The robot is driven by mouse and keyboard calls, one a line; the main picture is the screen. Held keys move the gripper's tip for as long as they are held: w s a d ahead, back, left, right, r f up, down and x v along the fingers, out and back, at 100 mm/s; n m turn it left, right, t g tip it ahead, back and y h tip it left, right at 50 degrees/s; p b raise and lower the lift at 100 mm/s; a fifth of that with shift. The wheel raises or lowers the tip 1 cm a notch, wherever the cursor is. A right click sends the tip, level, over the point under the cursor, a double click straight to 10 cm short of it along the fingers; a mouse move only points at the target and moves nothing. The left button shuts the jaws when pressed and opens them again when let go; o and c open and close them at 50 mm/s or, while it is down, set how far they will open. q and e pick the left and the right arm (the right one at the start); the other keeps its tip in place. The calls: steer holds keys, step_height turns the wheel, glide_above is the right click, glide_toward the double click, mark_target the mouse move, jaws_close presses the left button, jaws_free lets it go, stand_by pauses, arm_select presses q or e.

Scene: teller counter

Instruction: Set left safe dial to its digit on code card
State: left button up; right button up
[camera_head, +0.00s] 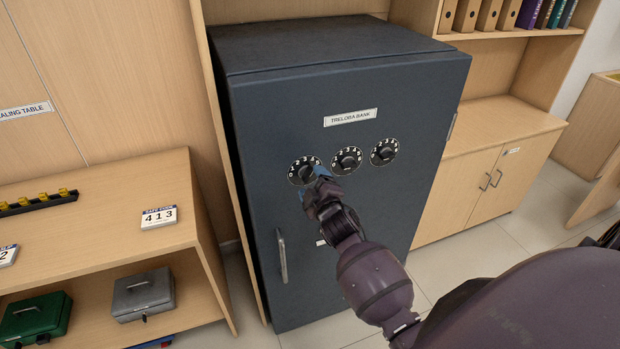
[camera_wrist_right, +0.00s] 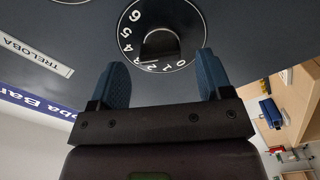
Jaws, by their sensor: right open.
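The left safe dial (camera_head: 303,169) is black with white digits, on the dark safe door (camera_head: 400,105). My right gripper (camera_head: 313,184) is in front of its lower right part and hides some of it. In the right wrist view a dial face (camera_wrist_right: 136,38) with a dark knob (camera_wrist_right: 160,46) lies just ahead of my open blue fingers (camera_wrist_right: 162,80). The knob is between their lines; no contact shows. The digit it points to is unclear. The code card (camera_head: 159,217) reads 413 and stands on the wooden shelf unit at left. My left gripper is out of view.
The middle dial (camera_head: 346,160) and right dial (camera_head: 384,151) sit close by on the door. A door handle (camera_head: 282,256) sticks out below left. A green cash box (camera_head: 36,319) and grey cash box (camera_head: 143,293) stand on the lower shelf.

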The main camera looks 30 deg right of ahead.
steer(key=v, duration=0.8)
steer(key=shift+d, duration=0.1)
stand_by(0.3)
